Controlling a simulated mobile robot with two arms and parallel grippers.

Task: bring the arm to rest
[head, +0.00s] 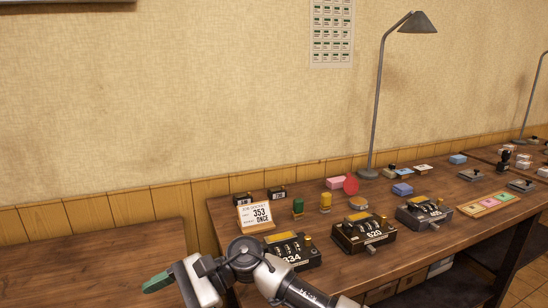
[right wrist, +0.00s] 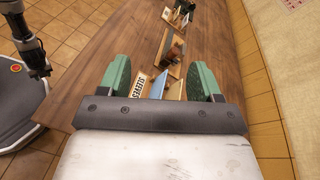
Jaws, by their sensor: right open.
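My right arm comes in from the bottom of the head view and bends to the left. Its right gripper (head: 158,282) points left, off the left end of the desk (head: 340,262). In the right wrist view the right gripper (right wrist: 160,70) has its two green fingers wide apart, with nothing held between them. The arm's wrist and forearm partly cover the nearest numbered press (head: 298,246), which reads 334. I do not make out my left gripper in either view.
A card reading 353 ONCE (head: 257,215) stands beside the nearest press. A bare wooden surface (head: 95,262) lies left.

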